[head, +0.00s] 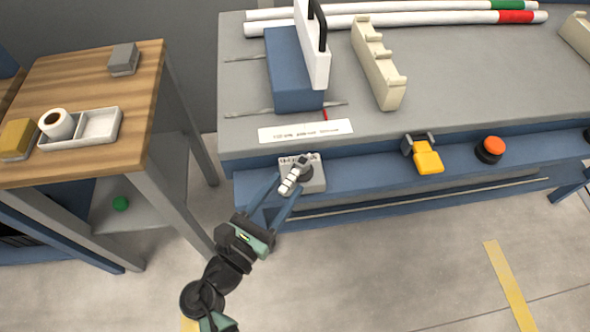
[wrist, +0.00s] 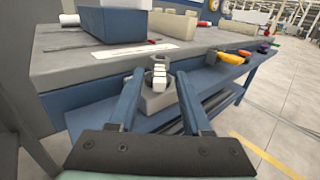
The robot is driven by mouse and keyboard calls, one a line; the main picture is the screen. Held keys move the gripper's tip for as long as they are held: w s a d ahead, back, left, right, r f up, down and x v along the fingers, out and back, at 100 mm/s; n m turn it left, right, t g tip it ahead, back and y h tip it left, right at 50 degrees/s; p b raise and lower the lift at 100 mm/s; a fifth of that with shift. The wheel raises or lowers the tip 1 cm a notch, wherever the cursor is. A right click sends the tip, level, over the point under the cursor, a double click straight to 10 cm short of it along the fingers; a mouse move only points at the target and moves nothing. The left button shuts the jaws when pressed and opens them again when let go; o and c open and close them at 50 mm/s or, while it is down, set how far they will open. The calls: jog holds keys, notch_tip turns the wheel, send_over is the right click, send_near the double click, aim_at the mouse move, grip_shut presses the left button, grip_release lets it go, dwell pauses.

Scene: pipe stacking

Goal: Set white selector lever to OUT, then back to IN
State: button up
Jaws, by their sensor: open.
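The white selector lever (head: 290,181) sits on a light grey switch plate (head: 318,181) on the blue front rail of the bench. It points down and to the left from a dark round pivot. My gripper (head: 277,197) is open, with its two blue fingers on either side of the lever. The lever also shows in the wrist view (wrist: 160,77), between the open fingertips (wrist: 158,92). I cannot tell whether a finger touches it. The markings on the plate are too small to read.
A yellow switch (head: 427,159) and an orange-red button (head: 491,148) sit further right on the rail. A blue block with a white plate (head: 294,75) stands on the bench (head: 440,90) behind. A wooden table (head: 80,85) stands at the left. The floor in front is clear.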

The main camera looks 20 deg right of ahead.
aim_at(297, 171)
jog(key=x, duration=0.5)
grip_shut()
jog(key=shift+a, duration=0.1)
dwell(1.3)
